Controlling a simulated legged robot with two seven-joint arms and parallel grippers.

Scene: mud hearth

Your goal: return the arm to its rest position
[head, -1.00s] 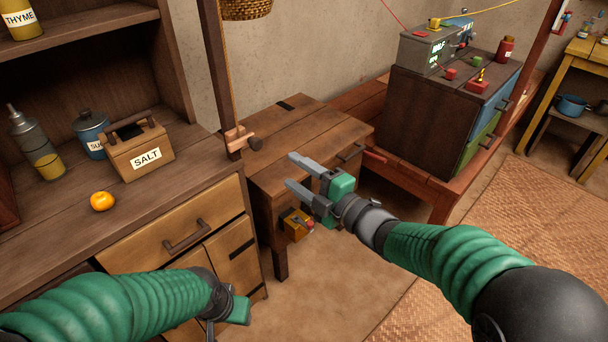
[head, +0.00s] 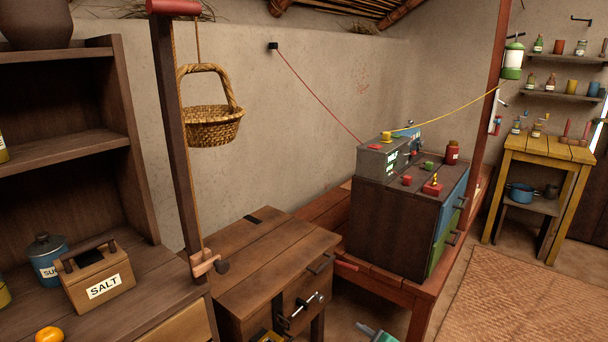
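Only a small piece of my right gripper (head: 368,331) shows at the bottom edge of the head view, right of the low wooden chest. It is grey and green, and most of it is cut off by the frame. Whether its fingers are open or shut cannot be told. Nothing can be seen held in it. My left arm and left gripper are out of view.
The low wooden chest (head: 262,250) has a metal latch (head: 303,306) on its front. A dark drawer cabinet (head: 392,225) stands on a red bench (head: 378,287). A salt box (head: 99,278) sits on the left counter. A basket (head: 212,125) hangs above.

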